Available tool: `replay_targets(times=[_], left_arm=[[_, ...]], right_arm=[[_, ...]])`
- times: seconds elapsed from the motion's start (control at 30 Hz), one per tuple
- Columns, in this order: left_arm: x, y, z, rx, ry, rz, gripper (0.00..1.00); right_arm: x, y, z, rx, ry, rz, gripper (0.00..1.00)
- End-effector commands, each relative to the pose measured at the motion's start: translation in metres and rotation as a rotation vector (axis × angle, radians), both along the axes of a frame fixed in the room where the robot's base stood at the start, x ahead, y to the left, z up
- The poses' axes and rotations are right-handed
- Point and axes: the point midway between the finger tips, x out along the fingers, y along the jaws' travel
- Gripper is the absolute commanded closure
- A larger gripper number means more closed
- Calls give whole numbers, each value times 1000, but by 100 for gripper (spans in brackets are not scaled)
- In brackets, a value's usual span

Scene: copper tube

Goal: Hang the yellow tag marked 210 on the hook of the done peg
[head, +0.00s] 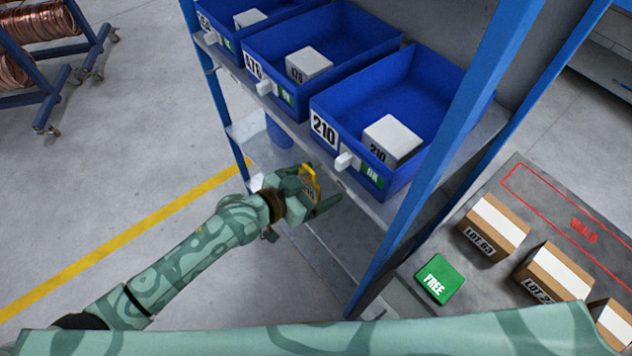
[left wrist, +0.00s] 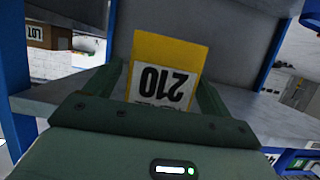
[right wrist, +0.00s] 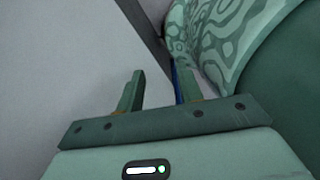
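The yellow tag (left wrist: 168,55) with a white label printed 210 is held between the fingers of my left gripper (left wrist: 160,90); the print is upside down in the left wrist view. In the head view the tag (head: 310,178) shows edge-on at the gripper (head: 318,188), below and in front of the shelf edge by the 210 bin. Small white pieces (head: 346,161) stick out along the shelf edge; I cannot tell a hook or which is the done peg. My right gripper (right wrist: 158,95) is open and empty in the right wrist view.
Blue bins, including the 210 bin (head: 325,130) with a white block (head: 391,140), stand on the shelf. A blue post (head: 440,150) rises to its right. Boxes (head: 492,227) and a green FREE block (head: 439,278) sit on a bench.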

Motion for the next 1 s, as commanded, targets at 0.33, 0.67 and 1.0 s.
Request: replay_targets(times=[0.33, 0.67, 1.0], left_arm=[[0, 0, 0, 0, 0, 0, 17], [-29, 41, 19, 4, 1, -1, 17], [-77, 106, 48, 3, 1, -2, 17]], right_arm=[[0, 0, 0, 0, 0, 0, 64], [2, -1, 12, 0, -5, 0, 64], [4, -1, 21, -1, -9, -1, 64]])
